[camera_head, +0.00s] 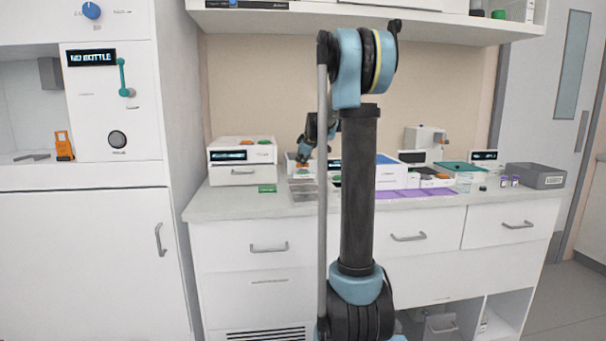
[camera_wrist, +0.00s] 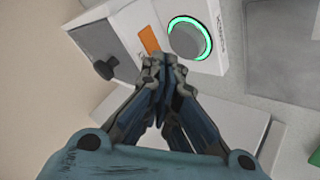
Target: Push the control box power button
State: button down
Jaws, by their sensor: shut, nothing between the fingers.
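The control box appears to be the small white box (camera_head: 291,169) behind the grey pad, partly hidden by my gripper in the head view. In the wrist view the white box (camera_wrist: 133,22) carries a round grey button (camera_wrist: 187,40) with a lit green ring, an orange patch (camera_wrist: 149,40) and a black knob (camera_wrist: 106,68). My gripper (camera_wrist: 164,66) is shut and empty. Its fingertips appear just below the orange patch and left of the button's lower edge. I cannot tell whether they touch the box. In the head view my gripper (camera_head: 303,156) hangs over the box.
A white instrument (camera_head: 240,176) with a display stands left of the box. A green card (camera_head: 267,188) and a grey pad (camera_head: 304,191) lie in front. A shelf (camera_head: 290,22) overhangs the counter.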

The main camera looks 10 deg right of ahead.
aim_at(301, 170)
jog(key=shift+r, duration=3)
